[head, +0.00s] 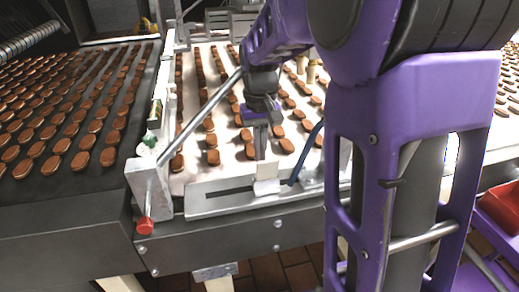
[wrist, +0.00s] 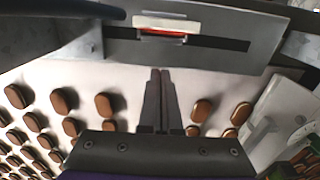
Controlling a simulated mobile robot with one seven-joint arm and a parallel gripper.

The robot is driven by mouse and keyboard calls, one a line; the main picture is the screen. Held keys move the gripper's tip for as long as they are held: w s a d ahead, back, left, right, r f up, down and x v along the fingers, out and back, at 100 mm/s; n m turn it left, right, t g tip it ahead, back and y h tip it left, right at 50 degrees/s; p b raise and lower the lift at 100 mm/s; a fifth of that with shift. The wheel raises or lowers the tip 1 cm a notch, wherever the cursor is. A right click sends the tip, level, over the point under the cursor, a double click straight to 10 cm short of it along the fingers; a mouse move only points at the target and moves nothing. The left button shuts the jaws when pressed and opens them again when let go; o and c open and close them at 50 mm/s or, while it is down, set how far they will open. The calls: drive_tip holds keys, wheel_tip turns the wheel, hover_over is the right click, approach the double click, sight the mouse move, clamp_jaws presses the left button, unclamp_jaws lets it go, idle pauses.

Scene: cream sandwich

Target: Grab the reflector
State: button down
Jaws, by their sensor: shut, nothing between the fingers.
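The reflector appears to be a small pale block (head: 266,186) on a slotted metal plate (head: 215,200) at the near side of the white belt. In the wrist view it is a white piece with a red strip (wrist: 166,28), set over the dark slot near the top. My gripper (head: 261,157) points down beside the block on its far side. In the wrist view the fingers (wrist: 160,72) are together and empty, with their tips short of the plate. A gap shows between the tips and the reflector there. In the head view I cannot tell whether they touch.
Rows of brown biscuits (head: 212,157) lie on the white belt around my gripper. A dark belt with more biscuits (head: 82,160) is at left. A metal bracket with a red knob (head: 144,226) and a slanted rod (head: 205,115) stand left of my gripper. A blue hose (head: 305,152) is close on the right.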

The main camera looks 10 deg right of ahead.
sight(267, 164)
wheel_tip(267, 164, up, 10)
drive_tip(key=p, duration=0.1)
drive_tip(key=shift+s, duration=0.2)
drive_tip(key=c, duration=1.5)
unclamp_jaws()
drive_tip(key=shift+f, duration=0.1)
drive_tip(key=shift+c, duration=0.2)
drive_tip(key=shift+o, duration=1.1)
drive_tip(key=shift+r+p, duration=0.25)
drive_tip(key=shift+p, duration=0.1)
drive_tip(key=o, duration=1)
drive_tip(key=s+r, duration=0.1)
drive_tip(key=r, duration=0.1)
drive_tip(key=s+r+p, duration=0.1)
drive_tip(key=s+r, duration=0.1)
drive_tip(key=s+r+p, duration=0.1)
drive_tip(key=r, duration=0.1)
drive_tip(key=shift+s+d+r, duration=0.15)
drive_tip(key=shift+s+r, duration=0.25)
drive_tip(key=shift+o, duration=1.4)
drive_tip(key=shift+s+r, duration=0.25)
drive_tip(key=shift+s, duration=0.05)
drive_tip(key=shift+f, duration=0.1)
wheel_tip(267, 164, down, 17)
drive_tip(key=b, duration=0.3)
drive_tip(key=shift+f, duration=0.2)
